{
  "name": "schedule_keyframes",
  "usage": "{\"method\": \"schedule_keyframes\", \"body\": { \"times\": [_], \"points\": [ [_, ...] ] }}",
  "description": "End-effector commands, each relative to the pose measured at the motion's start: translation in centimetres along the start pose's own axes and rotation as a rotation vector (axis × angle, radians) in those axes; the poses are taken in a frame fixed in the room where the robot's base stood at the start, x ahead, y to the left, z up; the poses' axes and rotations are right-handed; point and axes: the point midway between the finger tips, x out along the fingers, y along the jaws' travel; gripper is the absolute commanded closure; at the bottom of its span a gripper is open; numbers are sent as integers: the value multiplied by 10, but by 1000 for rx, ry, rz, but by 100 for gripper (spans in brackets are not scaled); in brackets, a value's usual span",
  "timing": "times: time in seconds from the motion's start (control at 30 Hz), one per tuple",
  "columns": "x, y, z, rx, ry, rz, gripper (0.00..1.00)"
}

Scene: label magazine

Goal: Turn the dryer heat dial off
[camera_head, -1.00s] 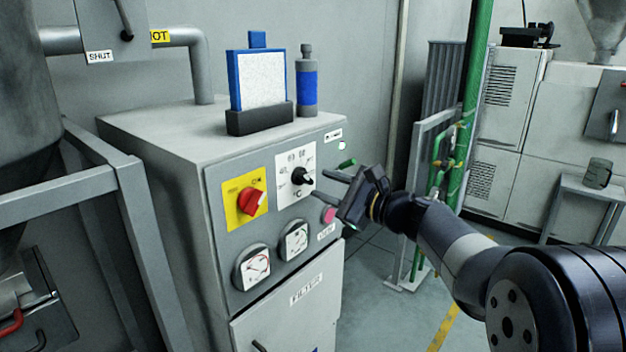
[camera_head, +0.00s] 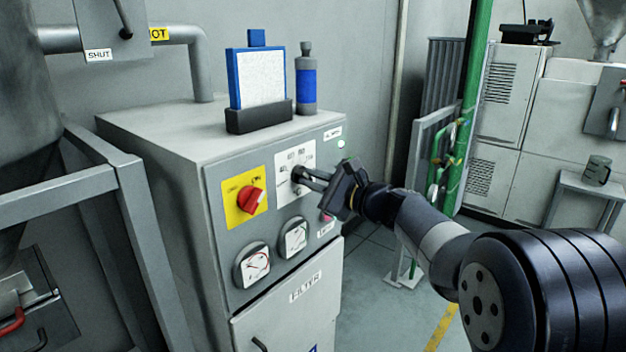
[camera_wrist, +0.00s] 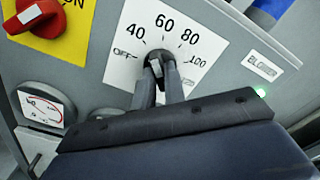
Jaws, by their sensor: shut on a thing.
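The heat dial is a black knob (camera_wrist: 155,64) with a white mark, on a white plate (camera_wrist: 130,42) printed OFF, 40, 60, 80 and 100 in the wrist view. In the head view the knob (camera_head: 298,173) sits on the upper front of the grey dryer cabinet (camera_head: 225,180). My gripper (camera_wrist: 160,70) is shut on the knob, its two fingers reaching in from the right in the head view (camera_head: 303,177). The fingers hide part of the knob, and I cannot tell exactly which number its mark points to.
A red switch on a yellow plate (camera_head: 233,212) is left of the dial. Two round gauges (camera_head: 252,268) (camera_head: 292,239) are below. A green light (camera_wrist: 262,92) by the BLOWER label is at the right. A blue-framed filter (camera_head: 261,80) and a bottle (camera_head: 307,85) stand on top.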

Motion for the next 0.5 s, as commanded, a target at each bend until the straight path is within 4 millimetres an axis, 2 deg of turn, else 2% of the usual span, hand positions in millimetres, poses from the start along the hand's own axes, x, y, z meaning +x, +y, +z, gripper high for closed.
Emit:
{"method": "schedule_keyframes", "body": {
  "times": [0.5],
  "points": [
    [0, 2, -2, -52, -1, -1, 100]
  ]
}}
